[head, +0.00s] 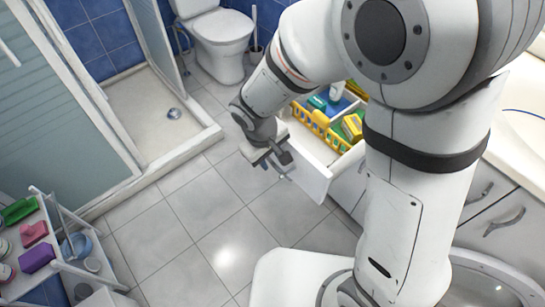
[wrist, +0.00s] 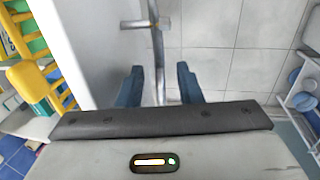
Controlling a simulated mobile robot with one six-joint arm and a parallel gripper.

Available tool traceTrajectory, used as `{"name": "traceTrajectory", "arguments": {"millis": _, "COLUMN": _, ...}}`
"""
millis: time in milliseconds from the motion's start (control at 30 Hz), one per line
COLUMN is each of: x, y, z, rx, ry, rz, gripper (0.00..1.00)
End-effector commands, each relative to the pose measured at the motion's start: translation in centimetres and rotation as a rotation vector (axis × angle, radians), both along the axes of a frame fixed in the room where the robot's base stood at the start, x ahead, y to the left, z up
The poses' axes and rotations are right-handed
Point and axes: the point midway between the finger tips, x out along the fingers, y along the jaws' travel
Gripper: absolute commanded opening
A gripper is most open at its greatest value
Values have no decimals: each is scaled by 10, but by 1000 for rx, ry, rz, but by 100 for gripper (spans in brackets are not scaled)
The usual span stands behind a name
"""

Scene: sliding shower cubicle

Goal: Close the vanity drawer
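The vanity drawer (head: 310,170) is pulled out, with its white front facing left and down in the head view. Its front panel (wrist: 95,45) also shows at the left of the wrist view. A grey bar handle (wrist: 158,50) stands off that panel. My gripper (head: 276,165) is at the drawer front, by the handle. In the wrist view my gripper (wrist: 160,86) has its two dark blue fingers apart, with the handle running between them and a gap on each side. My arm hides part of the drawer and cabinet.
The drawer holds a yellow basket (head: 322,127) and several colored items. A shelf rack (head: 62,240) stands at the lower left, a shower cubicle (head: 150,115) at the left, and a toilet (head: 220,42) behind. The tiled floor (head: 200,205) between is clear.

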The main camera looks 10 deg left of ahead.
Motion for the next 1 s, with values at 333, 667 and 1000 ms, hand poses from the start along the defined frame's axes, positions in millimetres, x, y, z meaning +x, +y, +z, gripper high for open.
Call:
{"name": "traceTrajectory", "arguments": {"millis": 333, "x": 0, "y": 0, "z": -3, "rx": 1, "ry": -1, "rz": 0, "gripper": 29}}
{"name": "traceTrajectory", "arguments": {"millis": 667, "x": 0, "y": 0, "z": -3, "rx": 1, "ry": -1, "rz": 1, "gripper": 2}}
{"name": "traceTrajectory", "arguments": {"millis": 1000, "x": 0, "y": 0, "z": -3, "rx": 1, "ry": -1, "rz": 1, "gripper": 0}}
